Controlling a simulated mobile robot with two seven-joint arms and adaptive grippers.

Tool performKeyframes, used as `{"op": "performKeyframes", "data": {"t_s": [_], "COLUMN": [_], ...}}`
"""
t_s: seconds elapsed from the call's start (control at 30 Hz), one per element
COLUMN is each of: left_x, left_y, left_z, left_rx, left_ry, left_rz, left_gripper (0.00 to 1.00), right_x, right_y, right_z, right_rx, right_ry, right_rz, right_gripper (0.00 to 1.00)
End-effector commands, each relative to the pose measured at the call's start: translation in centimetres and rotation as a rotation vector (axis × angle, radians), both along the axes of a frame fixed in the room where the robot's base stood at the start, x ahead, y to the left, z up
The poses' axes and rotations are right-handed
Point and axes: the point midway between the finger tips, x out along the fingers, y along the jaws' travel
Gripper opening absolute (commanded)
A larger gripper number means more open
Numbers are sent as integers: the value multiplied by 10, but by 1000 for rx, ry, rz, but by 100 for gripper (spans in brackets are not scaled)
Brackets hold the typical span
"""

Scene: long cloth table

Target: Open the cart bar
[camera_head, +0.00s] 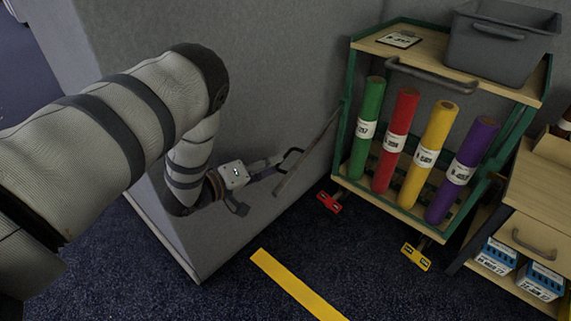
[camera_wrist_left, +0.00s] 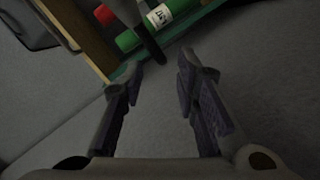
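The cart (camera_head: 352,150) has a green frame and wooden shelves and stands against the grey wall. A grey bar (camera_head: 310,150) reaches out from its left post, slanting down to the left, with a black loop near its lower part. My left gripper (camera_head: 260,185) is to the left of the bar's lower end, close to the wall. In the left wrist view, the fingers of the left gripper (camera_wrist_left: 160,78) are spread with nothing between them. A dark rod end (camera_wrist_left: 150,42) shows just beyond the fingertips. My right gripper is not in view.
Green (camera_head: 367,130), red (camera_head: 396,140), yellow (camera_head: 428,155) and purple (camera_head: 462,170) rolls stand in the cart. A grey bin (camera_head: 500,45) sits on top. A wooden cabinet (camera_head: 540,190) stands at right. The floor by the yellow strip (camera_head: 295,285) is clear.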

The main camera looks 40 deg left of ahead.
Motion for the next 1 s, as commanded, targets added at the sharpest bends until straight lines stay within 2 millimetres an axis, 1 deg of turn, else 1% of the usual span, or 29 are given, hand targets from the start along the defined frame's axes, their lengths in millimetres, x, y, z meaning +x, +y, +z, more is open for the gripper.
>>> {"op": "performKeyframes", "data": {"t_s": [0.03,0.1,0.2,0.33,0.57,0.6,0.7,0.93,1.0], "left_x": [12,25,39,48,48,48,48,48,50], "left_y": [-3,-5,-7,-8,-8,-8,-8,-7,1], "left_z": [-8,-10,-12,-12,-11,-11,-11,-12,-12], "left_rx": [2,2,1,1,1,1,2,1,0], "left_ry": [1,1,2,2,1,1,2,1,-3], "left_rz": [-4,-3,-1,0,1,1,1,-1,-18], "left_gripper": [28,28,28,28,28,19,0,0,0], "right_x": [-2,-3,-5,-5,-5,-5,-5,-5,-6], "right_y": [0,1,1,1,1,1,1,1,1], "right_z": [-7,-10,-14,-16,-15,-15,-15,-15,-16], "right_rx": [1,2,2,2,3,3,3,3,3], "right_ry": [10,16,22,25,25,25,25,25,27], "right_rz": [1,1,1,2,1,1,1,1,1], "right_gripper": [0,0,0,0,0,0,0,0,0]}}
